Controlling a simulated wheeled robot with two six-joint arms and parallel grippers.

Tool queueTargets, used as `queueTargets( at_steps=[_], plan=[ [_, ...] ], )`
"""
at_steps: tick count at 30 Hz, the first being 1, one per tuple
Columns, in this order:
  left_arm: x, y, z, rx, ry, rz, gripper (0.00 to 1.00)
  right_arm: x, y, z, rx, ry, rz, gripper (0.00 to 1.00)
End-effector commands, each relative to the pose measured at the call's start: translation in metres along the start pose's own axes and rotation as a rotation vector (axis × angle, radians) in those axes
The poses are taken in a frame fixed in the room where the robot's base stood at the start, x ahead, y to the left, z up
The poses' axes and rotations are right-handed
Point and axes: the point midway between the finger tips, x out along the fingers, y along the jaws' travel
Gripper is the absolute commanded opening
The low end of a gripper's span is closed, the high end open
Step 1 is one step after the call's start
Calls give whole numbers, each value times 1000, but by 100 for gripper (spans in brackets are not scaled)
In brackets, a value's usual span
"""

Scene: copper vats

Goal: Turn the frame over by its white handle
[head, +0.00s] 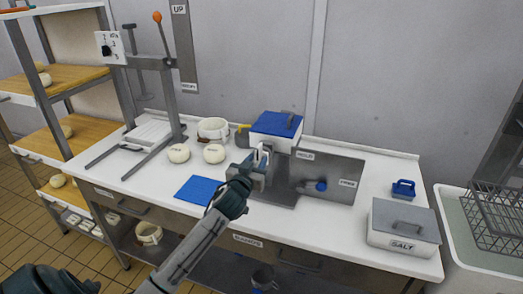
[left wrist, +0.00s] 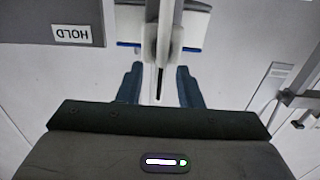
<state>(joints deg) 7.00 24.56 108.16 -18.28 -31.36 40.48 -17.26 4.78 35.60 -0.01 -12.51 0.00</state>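My left gripper (head: 258,167) is at the white handle (head: 263,153), in front of a white block with a blue top (head: 276,124). In the left wrist view its two blue fingers (left wrist: 158,85) are apart. The white handle (left wrist: 158,40) lies between and just beyond their tips, with a dark thin end pointing toward the palm. No finger clearly touches it. The block, likely the frame's body, shows behind the handle in the left wrist view (left wrist: 190,28). The frame's lower part is hidden by my gripper.
A blue mat (head: 199,190), white rounds (head: 179,153), a white pot (head: 213,129) and a lever press (head: 168,64) are left. A SALT box (head: 403,228) is right.

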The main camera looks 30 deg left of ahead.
Motion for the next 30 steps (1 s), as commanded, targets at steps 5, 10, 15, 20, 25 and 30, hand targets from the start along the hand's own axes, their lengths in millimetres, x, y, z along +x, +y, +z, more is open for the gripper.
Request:
queueTargets(
  at_steps=[5,10,15,20,25,30],
  plan=[
    [31,0,-2,-1,-2,-2,33,-13,0,-2,0,0,-1,0],
    [47,0,-1,0,-1,-1,33,-17,-2,-2,2,0,-4,0],
    [52,0,0,1,-1,0,33,-18,-5,-2,3,-1,-7,0],
    [52,0,1,1,-1,0,33,-17,-5,-2,3,-2,-7,0],
    [52,0,1,1,-1,0,7,-17,-5,-2,3,-2,-6,0],
    [52,0,1,1,-1,0,0,-17,-3,-2,2,-2,-5,0]
  ],
)
